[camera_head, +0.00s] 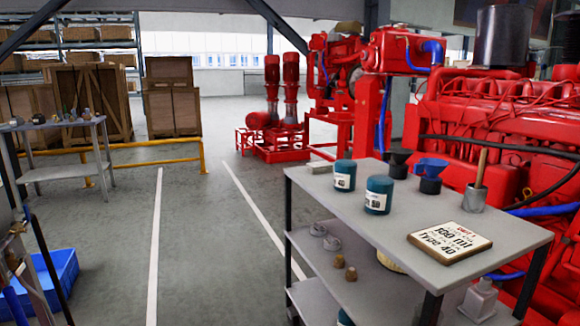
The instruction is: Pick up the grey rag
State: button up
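A small flat grey item (320,168) lies at the far left corner of the grey cart's top (315,188). It looks like a folded grey rag, but it is too small to be sure. Grey rounded pieces (326,238) lie on the cart's middle shelf; I cannot tell what they are. My gripper is not in view.
The cart top also holds two teal cans (378,195), dark and blue funnels (430,175), a metal cup with a wooden handle (475,195) and a sign (450,241). A red engine (500,120) stands behind. Open floor (200,240) lies left of the cart.

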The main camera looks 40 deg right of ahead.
aim_at(324, 167)
jog(key=i+z, duration=0.3)
jog(key=i+j+z, duration=0.3)
jog(key=i, duration=0.15)
jog(key=i+j+z, duration=0.15)
jog(key=i+z, duration=0.15)
jog(key=i+j+z, duration=0.2)
jog(key=z, duration=0.15)
jog(key=i+j+z, duration=0.45)
jog(key=j+z, duration=0.25)
jog(key=i+j+z, duration=0.15)
jog(key=j+z, duration=0.15)
jog(key=j, duration=0.2)
jog(key=i, duration=0.55)
